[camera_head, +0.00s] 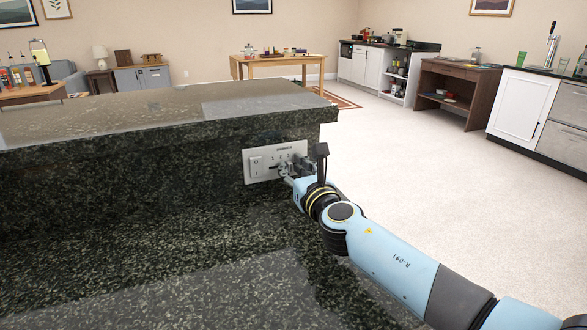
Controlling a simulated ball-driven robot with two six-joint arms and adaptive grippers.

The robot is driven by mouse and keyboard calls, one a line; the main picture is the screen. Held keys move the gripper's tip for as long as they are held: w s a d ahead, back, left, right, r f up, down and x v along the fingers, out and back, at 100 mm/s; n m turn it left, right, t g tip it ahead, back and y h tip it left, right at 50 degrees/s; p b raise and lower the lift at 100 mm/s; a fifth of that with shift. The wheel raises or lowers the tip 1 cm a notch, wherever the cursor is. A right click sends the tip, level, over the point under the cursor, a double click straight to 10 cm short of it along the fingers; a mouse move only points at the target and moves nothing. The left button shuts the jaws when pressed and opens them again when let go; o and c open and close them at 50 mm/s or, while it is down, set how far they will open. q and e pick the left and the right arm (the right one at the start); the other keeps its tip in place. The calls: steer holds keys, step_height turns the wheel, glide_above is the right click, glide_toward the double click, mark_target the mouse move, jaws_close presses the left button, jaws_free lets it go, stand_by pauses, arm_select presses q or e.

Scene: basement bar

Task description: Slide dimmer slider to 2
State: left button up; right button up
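The dimmer panel (261,164) is a pale plate with dark markings, set in the dark stone face below the raised counter top. A switch shows at its left side. The slider itself is hard to make out behind my gripper. My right gripper (285,170) is at the right part of the panel, against it or very near it. Its fingers are small and partly overlap the panel, so I cannot tell whether they are open or hold the slider. My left gripper is not in view.
The raised stone counter (200,108) juts out above the panel, and a lower stone surface (190,300) lies in front. Open pale floor (450,190) is to the right. A wooden table (280,66) and a brown desk (455,88) stand far back.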

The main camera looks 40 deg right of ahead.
jaws_close()
steer(key=shift+a, duration=0.1)
steer(key=shift+w+a, duration=0.2)
steer(key=shift+a, duration=0.6)
steer(key=shift+o, duration=1.7)
jaws_free()
steer(key=v, duration=1.2)
steer(key=shift+s+f, duration=0.1)
